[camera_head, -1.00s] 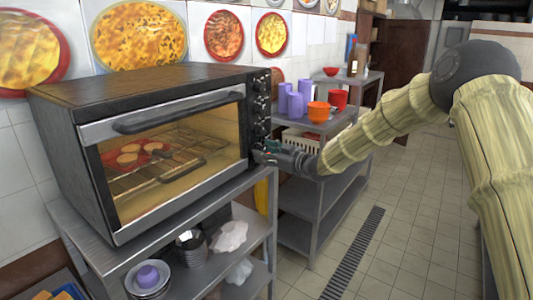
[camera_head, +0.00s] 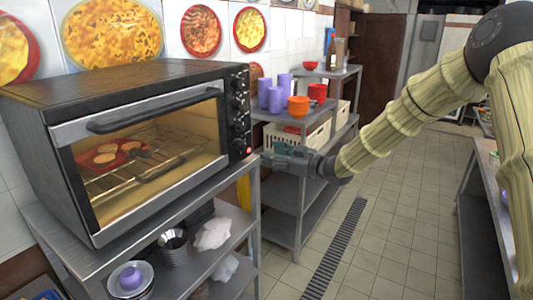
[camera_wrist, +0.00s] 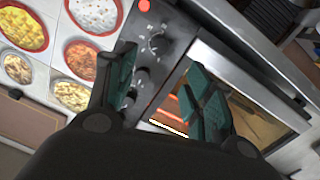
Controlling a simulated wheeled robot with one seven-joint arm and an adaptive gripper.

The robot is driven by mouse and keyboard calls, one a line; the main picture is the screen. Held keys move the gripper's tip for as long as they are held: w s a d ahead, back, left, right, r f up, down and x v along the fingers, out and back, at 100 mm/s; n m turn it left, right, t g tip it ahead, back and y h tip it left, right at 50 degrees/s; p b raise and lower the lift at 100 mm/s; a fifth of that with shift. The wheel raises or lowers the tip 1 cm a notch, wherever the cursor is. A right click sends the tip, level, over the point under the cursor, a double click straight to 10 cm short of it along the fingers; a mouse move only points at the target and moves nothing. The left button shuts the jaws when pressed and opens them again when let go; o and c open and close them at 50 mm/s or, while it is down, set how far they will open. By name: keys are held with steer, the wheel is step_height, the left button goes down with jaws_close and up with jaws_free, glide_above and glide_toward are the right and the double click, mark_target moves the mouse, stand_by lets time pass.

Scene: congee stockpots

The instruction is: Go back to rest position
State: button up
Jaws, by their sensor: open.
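My gripper (camera_head: 276,156) is open and empty, in the air just right of the oven's knob panel and apart from it in the head view. In the wrist view the two teal-padded fingers of my gripper (camera_wrist: 165,92) are spread, with the oven's knobs and glass door beyond them. The oven (camera_head: 140,135) is black with a shut glass door. A red plate (camera_head: 108,153) with several round food pieces lies on the rack inside it.
The oven stands on a steel shelf (camera_head: 90,262) with bowls and cups below. A second shelf (camera_head: 265,118) behind my gripper bears purple cups (camera_head: 276,97), orange bowls (camera_head: 298,104) and a white crate (camera_head: 312,138). The tiled floor (camera_head: 390,230) is open. A steel counter (camera_head: 480,190) stands at right.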

steer(key=shift+s+d, duration=0.1)
steer(key=shift+f, duration=0.15)
steer(key=s+f+m+h+b, duration=0.1)
steer(key=s+f+m+h, duration=0.2)
steer(key=f, duration=0.8)
steer(key=s+f+m+h, duration=0.15)
steer(key=s+f, duration=0.35)
steer(key=f, duration=0.5)
steer(key=s+d+f+m+g+h+b, duration=0.1)
steer(key=s+d+f+m+g+h, duration=0.1)
steer(key=s+f, duration=0.65)
steer(key=s+d+f+m+g+h+b, duration=0.1)
steer(key=s+d+f+m, duration=0.15)
steer(key=s+f, duration=0.6)
steer(key=s+d+f+m+g+h, duration=0.1)
steer(key=s+f, duration=0.4)
steer(key=s, duration=0.6)
steer(key=s+d+f+m+g+h+b, duration=0.1)
steer(key=s+d+f+g, duration=0.3)
steer(key=s, duration=0.7)
steer(key=s+d+f+m+g+h, duration=0.2)
steer(key=s+f, duration=0.5)
steer(key=s, duration=0.5)
steer(key=shift+d+f+g+h, duration=0.25)
steer(key=shift+d+g+h, duration=0.25)
steer(key=shift+d+h, duration=0.5)
steer(key=shift+s+d, duration=0.1)
steer(key=shift+d, duration=0.05)
